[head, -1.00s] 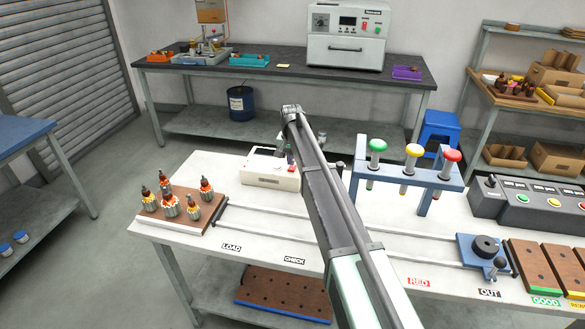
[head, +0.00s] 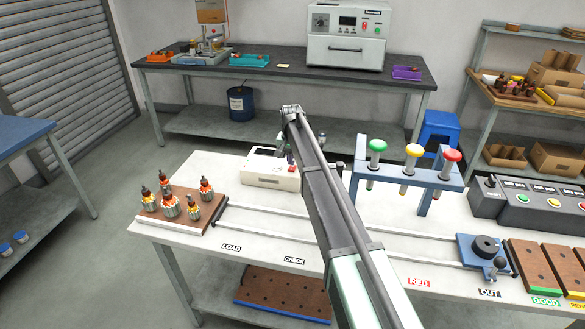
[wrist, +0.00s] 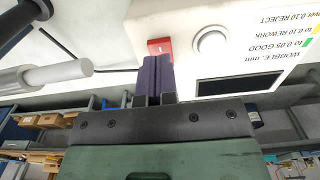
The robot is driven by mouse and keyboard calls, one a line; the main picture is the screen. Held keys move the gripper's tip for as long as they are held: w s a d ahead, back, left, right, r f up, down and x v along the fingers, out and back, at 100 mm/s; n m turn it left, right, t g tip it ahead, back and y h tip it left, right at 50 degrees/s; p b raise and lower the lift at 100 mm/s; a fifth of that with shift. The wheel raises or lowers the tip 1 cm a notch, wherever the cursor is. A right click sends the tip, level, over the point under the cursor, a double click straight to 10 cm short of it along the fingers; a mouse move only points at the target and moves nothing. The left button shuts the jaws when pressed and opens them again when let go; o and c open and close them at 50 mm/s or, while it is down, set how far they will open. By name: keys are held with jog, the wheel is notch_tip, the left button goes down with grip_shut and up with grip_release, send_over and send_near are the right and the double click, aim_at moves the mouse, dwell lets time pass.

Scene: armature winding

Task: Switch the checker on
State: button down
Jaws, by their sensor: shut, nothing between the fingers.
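The checker (head: 262,172) is a white box with a dark display on the table, behind the CHECK label. In the wrist view it appears upside down, with its white face (wrist: 240,35), a round pale button (wrist: 211,42) and a small red rocker switch (wrist: 159,46). My gripper (wrist: 158,62) is shut and empty, its dark purple fingertips right at the red switch, overlapping its edge. I cannot tell whether they press it. In the head view my gripper (head: 290,158) is at the checker's right side, partly hidden by my arm.
A brown board (head: 180,210) with several armatures stands at the left. A blue stand (head: 415,178) with green, yellow and red knobs is to the right of my arm. A rail runs along the table's front. A grey button panel (head: 530,202) sits at the right.

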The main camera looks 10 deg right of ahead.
aim_at(292, 169)
jog(key=shift+f+b, duration=1.25)
jog(key=shift+b, duration=0.05)
dwell(0.6)
jog(key=shift+r, duration=0.1)
notch_tip(292, 169, up, 7)
jog(key=p, duration=0.7)
